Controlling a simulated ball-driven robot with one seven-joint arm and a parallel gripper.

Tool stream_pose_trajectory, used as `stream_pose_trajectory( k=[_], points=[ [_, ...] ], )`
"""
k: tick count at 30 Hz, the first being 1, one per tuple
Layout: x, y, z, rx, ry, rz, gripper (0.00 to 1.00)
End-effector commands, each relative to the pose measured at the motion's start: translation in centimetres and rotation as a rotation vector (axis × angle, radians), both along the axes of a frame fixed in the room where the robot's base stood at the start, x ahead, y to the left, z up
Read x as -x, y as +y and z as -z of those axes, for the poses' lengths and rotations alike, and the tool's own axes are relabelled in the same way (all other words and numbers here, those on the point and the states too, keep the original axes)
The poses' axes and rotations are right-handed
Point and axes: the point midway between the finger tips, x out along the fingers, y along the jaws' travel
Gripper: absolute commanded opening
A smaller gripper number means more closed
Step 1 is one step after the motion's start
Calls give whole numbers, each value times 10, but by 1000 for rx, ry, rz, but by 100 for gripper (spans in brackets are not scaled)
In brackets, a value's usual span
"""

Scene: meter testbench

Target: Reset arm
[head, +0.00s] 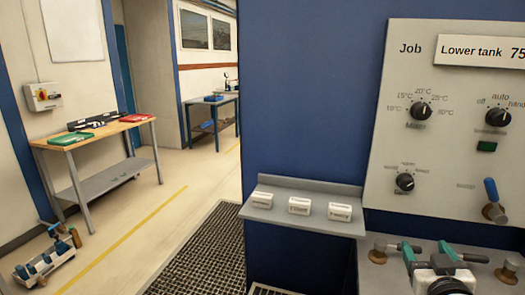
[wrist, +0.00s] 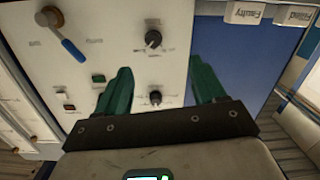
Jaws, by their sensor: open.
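My gripper (head: 424,247) is at the lower right of the head view, in front of the test bench below its control panel (head: 440,140). In the wrist view its two green fingers (wrist: 160,66) stand well apart with nothing between them. Behind them, the wrist view shows the panel face with two black knobs (wrist: 153,38) and a blue-handled lever (wrist: 72,48). The fingers appear clear of the panel. The rest of my arm is mostly out of the head view.
A grey shelf (head: 280,221) left of the panel carries three white labelled blocks (head: 299,206). The blue lever (head: 491,190) sticks out at the panel's right. Open floor lies between.

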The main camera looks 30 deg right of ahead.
Motion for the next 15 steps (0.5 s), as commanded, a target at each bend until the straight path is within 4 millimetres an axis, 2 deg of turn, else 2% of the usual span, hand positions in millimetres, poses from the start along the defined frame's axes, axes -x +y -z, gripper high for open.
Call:
stream_pose_trajectory(
  k=[8, 15],
  points=[
    [-12, 29, 47, -125, 113, -64, 69],
    [-17, 78, 112, -291, 295, -161, 69]
  ],
)
